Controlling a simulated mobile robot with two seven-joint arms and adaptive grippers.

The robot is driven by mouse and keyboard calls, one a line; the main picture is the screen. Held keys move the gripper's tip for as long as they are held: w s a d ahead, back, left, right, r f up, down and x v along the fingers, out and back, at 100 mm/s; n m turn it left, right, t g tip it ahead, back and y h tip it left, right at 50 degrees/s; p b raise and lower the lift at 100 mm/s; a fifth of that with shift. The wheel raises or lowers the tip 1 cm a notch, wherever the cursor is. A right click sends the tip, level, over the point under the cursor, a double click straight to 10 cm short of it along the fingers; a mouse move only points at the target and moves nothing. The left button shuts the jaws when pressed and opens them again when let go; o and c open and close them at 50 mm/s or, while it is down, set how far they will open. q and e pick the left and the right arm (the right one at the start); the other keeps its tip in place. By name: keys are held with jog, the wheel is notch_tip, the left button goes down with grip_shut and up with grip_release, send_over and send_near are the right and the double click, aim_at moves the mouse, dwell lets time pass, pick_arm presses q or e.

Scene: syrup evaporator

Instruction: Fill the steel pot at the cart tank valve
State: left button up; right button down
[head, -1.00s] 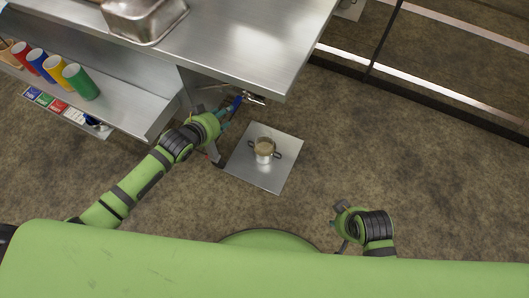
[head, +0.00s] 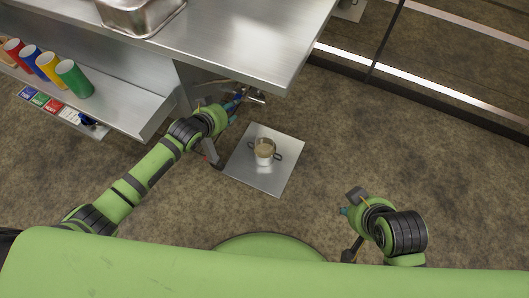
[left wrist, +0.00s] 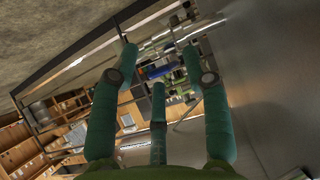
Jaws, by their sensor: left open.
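The steel pot (head: 264,158) stands upright on a square metal plate (head: 282,184) on the floor, a handle on each side. Its inside looks tan; I cannot tell what that is. The valve (head: 255,97) sticks out under the edge of the steel cart (head: 250,50), up and left of the pot. My left gripper (head: 234,103) is at the valve's blue handle (head: 239,94) and partly hides it. In the left wrist view the left fingers (left wrist: 162,78) are spread, with blue and metal parts beyond them. My right gripper (head: 346,212) is right of the plate, apart from everything; its finger opening is unclear.
A steel pan (head: 140,22) stands on the cart top. Several coloured cups, among them a green one (head: 74,79), stand on the lower shelf (head: 128,103) at left. A dark rail (head: 430,97) runs along the floor at upper right.

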pick_arm(q)
grip_shut()
jog(key=shift+s+d+r+n+y+p, duration=0.2)
jog(key=shift+d+n+y+p, duration=0.35)
jog(key=shift+p, duration=0.45)
jog(key=shift+s+d+f+n+t+y, duration=0.15)
jog(key=shift+d+f+n+t+y, duration=0.2)
jog(key=shift+d+n+y, duration=0.35)
jog(key=shift+a, duration=0.15)
jog(key=shift+n, duration=0.25)
